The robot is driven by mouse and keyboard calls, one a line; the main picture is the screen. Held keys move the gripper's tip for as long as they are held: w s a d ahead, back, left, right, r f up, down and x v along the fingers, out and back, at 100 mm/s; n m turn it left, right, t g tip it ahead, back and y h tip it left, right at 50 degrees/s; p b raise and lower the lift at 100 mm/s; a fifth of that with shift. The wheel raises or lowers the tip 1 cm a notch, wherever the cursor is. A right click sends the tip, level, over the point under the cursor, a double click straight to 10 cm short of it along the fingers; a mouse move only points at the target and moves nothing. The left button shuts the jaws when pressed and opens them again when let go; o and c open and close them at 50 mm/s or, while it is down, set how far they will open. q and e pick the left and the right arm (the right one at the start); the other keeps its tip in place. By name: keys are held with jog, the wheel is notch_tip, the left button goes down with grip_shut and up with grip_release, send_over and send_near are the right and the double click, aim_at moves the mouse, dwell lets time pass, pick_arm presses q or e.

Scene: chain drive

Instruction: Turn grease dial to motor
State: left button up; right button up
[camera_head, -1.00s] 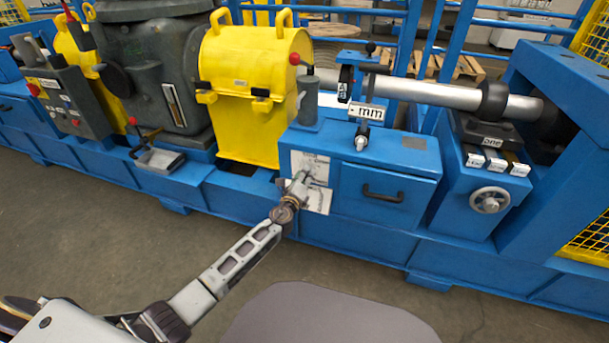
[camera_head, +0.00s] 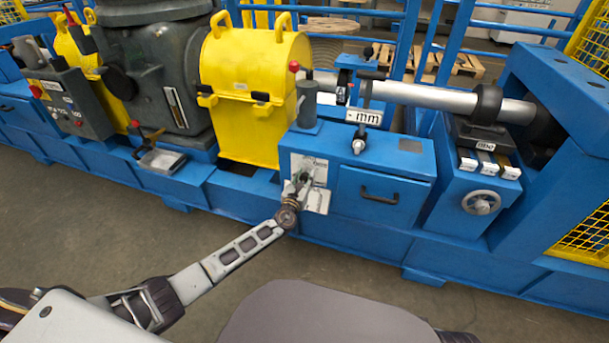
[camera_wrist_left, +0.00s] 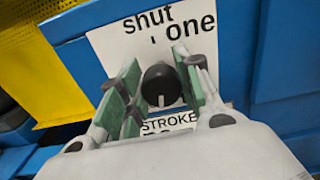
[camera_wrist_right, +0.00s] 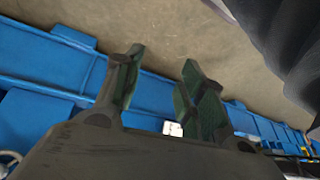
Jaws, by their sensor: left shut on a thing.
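The dial is a black round knob (camera_wrist_left: 160,82) with a white pointer mark, which points down in the left wrist view. It sits on a white plate (camera_wrist_left: 105,42) with the words "shut", "one" and "STROKE" in sight; the other lettering is hidden. In the head view the plate (camera_head: 318,200) is on the front of a blue cabinet. My left gripper (camera_head: 301,182) is at this plate, its green-padded fingers shut on the knob from both sides. My right gripper (camera_wrist_right: 162,60) is open and empty, with the floor and blue machine base beyond it.
A blue drawer (camera_head: 382,198) with a black handle is right of the plate. A yellow guard (camera_head: 255,85) stands to the left. The floor (camera_head: 80,230) in front is clear.

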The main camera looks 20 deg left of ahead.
pick_arm(q)
jog(key=shift+d+m+p, duration=0.1)
jog(key=shift+m+p, duration=0.45)
jog(key=shift+m, duration=0.65)
jog(key=shift+f+m, duration=0.15)
jog(key=shift+m, duration=0.45)
pick_arm(e)
jog(key=shift+s+d+r+g+h, duration=0.15)
jog(key=shift+d+r, duration=0.15)
jog(key=shift+r, duration=0.25)
jog(key=shift+s+d+r+g+h, duration=0.15)
jog(key=shift+d+r, duration=0.1)
jog(key=shift+r, duration=0.3)
jog(key=shift+w, duration=0.1)
pick_arm(q)
jog(key=o, duration=1)
jog(key=shift+o, duration=0.2)
jog(key=shift+s, duration=0.2)
jog(key=s, duration=1.1)
jog(key=shift+s+a, duration=0.25)
jog(key=shift+s, duration=0.1)
